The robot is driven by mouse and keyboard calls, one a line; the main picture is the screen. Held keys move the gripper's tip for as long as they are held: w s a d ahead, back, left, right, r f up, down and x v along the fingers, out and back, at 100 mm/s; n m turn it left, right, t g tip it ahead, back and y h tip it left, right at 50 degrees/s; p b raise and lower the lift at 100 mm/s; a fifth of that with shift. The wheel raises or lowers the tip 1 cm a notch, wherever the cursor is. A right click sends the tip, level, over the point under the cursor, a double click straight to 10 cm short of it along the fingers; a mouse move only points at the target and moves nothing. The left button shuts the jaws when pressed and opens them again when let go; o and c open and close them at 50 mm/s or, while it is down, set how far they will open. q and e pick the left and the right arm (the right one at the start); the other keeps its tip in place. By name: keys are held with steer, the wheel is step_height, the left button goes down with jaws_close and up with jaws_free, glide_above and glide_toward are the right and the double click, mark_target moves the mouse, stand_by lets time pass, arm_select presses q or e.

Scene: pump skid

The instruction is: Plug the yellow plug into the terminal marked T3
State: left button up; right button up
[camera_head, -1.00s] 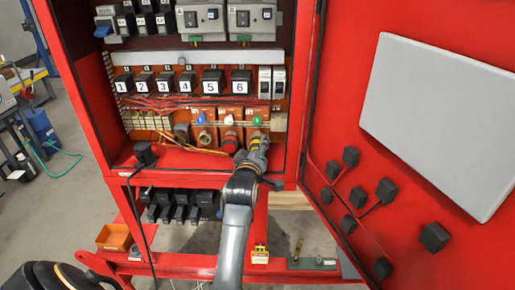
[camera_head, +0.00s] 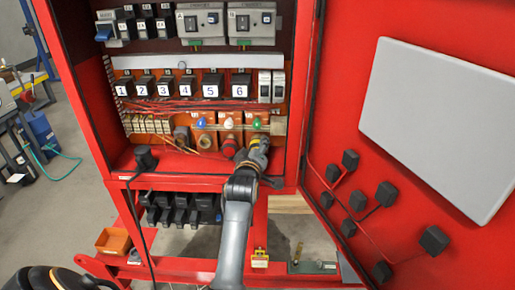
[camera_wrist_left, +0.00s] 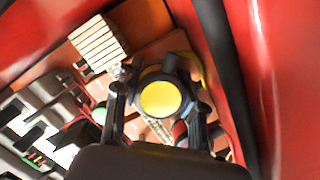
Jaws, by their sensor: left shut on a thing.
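My left gripper (camera_head: 258,150) reaches into the red cabinet, at the right end of its lower row of terminals. In the left wrist view my left gripper (camera_wrist_left: 160,112) is shut on the yellow plug (camera_wrist_left: 160,99), whose round yellow end faces the camera between the fingers. In the head view the plug is mostly hidden by the gripper. A green-capped terminal (camera_head: 256,122) is just above the gripper. The T3 mark is not readable, and I cannot tell whether the plug touches a socket. My right gripper is not in view.
A red connector (camera_head: 229,146) sits close to the left of the gripper. White-capped (camera_head: 228,122) and blue-capped (camera_head: 201,122) terminals are further left. Numbered black breakers (camera_head: 211,86) are above. The open red door (camera_head: 410,90) bounds the right side.

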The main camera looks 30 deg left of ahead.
arm_select(q)
steer(key=o, duration=1.2)
